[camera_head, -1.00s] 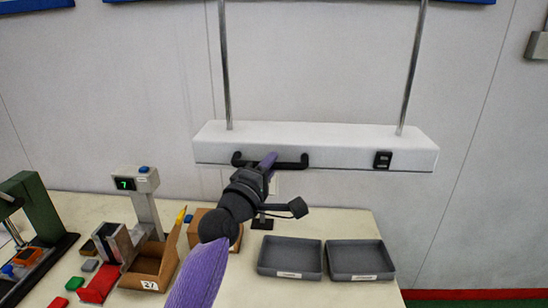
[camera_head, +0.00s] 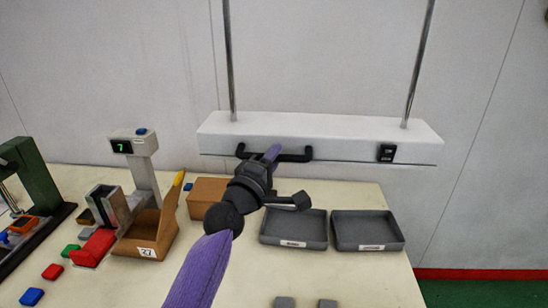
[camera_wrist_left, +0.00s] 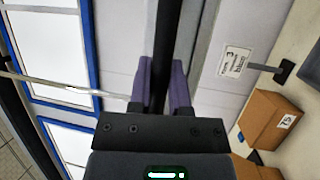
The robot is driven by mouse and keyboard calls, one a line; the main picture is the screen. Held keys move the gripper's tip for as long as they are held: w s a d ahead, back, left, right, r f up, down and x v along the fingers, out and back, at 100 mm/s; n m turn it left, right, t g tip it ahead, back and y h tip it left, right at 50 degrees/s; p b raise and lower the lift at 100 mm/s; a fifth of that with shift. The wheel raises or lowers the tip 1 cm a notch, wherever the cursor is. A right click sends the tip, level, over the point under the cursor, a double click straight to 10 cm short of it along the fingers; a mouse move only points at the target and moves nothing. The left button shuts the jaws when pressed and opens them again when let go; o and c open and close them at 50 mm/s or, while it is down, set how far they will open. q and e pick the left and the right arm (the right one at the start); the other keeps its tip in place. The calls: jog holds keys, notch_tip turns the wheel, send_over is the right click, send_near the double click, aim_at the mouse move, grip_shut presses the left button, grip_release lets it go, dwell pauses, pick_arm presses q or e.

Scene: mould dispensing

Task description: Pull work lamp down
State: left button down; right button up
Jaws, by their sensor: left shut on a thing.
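The work lamp (camera_head: 340,135) is a long white bar hung from two metal rods above the back of the table. A black handle (camera_head: 297,154) runs along the left part of its front, and a black switch (camera_head: 387,152) sits to the right. My left gripper (camera_head: 272,156) is at the middle of the handle, shut on it. In the left wrist view the handle (camera_wrist_left: 163,45) is a dark bar between the two purple fingers (camera_wrist_left: 162,85). My right gripper is not in view.
Below the lamp, two grey trays (camera_head: 367,246) stand on the table (camera_head: 345,280). To the left are an open cardboard box (camera_head: 150,243), another brown box (camera_head: 205,192), a display post (camera_head: 143,165) reading 7, coloured blocks (camera_head: 52,271) and a green machine (camera_head: 33,175).

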pick_arm(q)
jog(key=c, duration=0.7)
grip_release()
jog(key=shift+f, duration=0.5)
jog(key=shift+o, duration=0.6)
jog(key=shift+r, duration=0.15)
jog(key=p+v, duration=0.1)
jog(key=v, duration=0.9)
